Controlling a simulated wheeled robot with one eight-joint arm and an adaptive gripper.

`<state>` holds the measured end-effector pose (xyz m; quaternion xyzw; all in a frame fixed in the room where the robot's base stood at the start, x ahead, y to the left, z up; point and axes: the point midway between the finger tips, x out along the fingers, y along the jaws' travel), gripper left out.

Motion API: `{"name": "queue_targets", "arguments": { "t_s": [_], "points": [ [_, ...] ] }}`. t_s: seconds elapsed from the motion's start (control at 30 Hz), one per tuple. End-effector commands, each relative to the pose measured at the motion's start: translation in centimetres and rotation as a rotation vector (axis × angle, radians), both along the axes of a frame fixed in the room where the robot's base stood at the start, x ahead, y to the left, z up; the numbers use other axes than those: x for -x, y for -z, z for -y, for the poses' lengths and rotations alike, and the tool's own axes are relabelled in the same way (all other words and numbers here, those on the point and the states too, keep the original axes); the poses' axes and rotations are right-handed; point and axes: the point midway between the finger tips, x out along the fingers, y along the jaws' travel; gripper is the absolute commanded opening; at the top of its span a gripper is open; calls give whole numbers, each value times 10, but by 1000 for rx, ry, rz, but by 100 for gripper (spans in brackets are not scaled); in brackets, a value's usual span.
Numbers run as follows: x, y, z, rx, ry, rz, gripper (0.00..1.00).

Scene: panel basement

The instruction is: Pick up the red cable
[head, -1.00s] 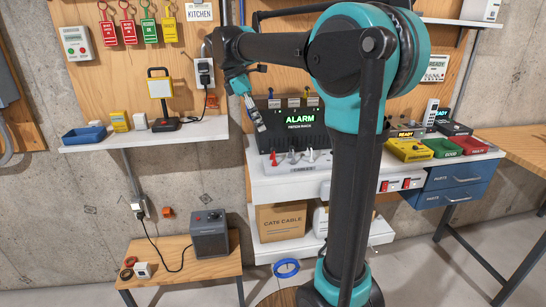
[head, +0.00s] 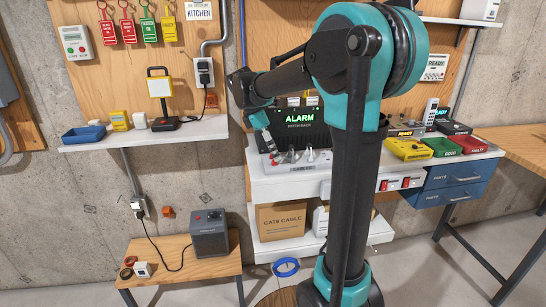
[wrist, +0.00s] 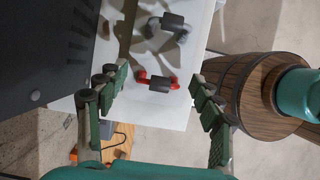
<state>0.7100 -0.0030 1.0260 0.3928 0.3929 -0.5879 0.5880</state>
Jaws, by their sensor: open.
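The red cable (wrist: 159,84) shows in the wrist view as a short piece with red ends and a dark grey middle. It lies over the white cable stand, framed between the fingers of my gripper (wrist: 160,100). The fingers are apart with nothing between them gripped. In the head view my gripper (head: 268,146) points down at the left end of the stand marked CABLES (head: 304,167), in front of the black ALARM box (head: 300,117). The red cable is not clear there, behind or beside my gripper.
A second cable with pale ends (wrist: 170,22) lies near the red one. The dark ALARM box stands close on the left in the wrist view. A round wooden stool or barrel (wrist: 262,98) is at the right. Coloured boxes (head: 410,149) stand on the bench's right side.

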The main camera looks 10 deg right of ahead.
Motion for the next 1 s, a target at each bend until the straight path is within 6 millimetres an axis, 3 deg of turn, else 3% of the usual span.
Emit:
{"name": "queue_targets", "arguments": {
  "t_s": [0.2,0.6,1.0],
  "points": [
    [0,1,0,0,0,0,66],
    [0,0,0,0,0,0,20],
    [0,-9,0,0,0,0,20]
  ]
}}
